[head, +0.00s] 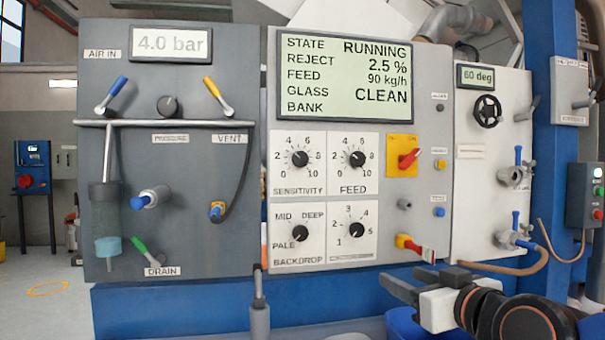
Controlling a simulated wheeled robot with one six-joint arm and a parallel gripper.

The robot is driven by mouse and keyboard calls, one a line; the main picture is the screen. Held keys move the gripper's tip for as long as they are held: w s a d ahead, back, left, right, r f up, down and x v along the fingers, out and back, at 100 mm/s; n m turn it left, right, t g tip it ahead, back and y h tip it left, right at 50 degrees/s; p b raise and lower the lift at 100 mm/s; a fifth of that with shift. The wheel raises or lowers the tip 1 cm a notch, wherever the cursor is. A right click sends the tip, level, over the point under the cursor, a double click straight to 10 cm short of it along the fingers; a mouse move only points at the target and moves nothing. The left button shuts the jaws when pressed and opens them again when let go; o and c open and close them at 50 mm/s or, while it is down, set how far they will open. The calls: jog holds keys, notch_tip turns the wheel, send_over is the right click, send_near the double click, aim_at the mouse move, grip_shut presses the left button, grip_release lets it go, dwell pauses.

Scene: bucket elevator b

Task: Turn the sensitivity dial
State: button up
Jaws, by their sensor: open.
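The sensitivity dial (300,158) is a round black knob on a white scale plate marked 0 to 10, with the label SENSITIVITY below it. It sits at the upper left of a block of dials in the middle panel, under the display. Its pointer seems to point to the upper left, near 4 or lower; it is too small to read exactly. My gripper (392,288) is at the lower right, in front of the panel's lower edge. Its dark fingers point left, are open and hold nothing. It is well below and to the right of the dial, apart from it.
The feed dial (357,158) is right beside it, with the backdrop dial (300,233) below. A grey post (259,310) stands low at centre. The space before the dials looks clear.

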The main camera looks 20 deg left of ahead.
jog(key=s+a+r+t+y, duration=0.1)
jog(key=a+r+t+y, duration=0.15)
jog(key=a+r, duration=0.7)
jog(key=m+t, duration=0.1)
jog(key=t, duration=0.2)
send_near(301, 159)
jog(key=x, duration=0.8)
jog(key=c, duration=1)
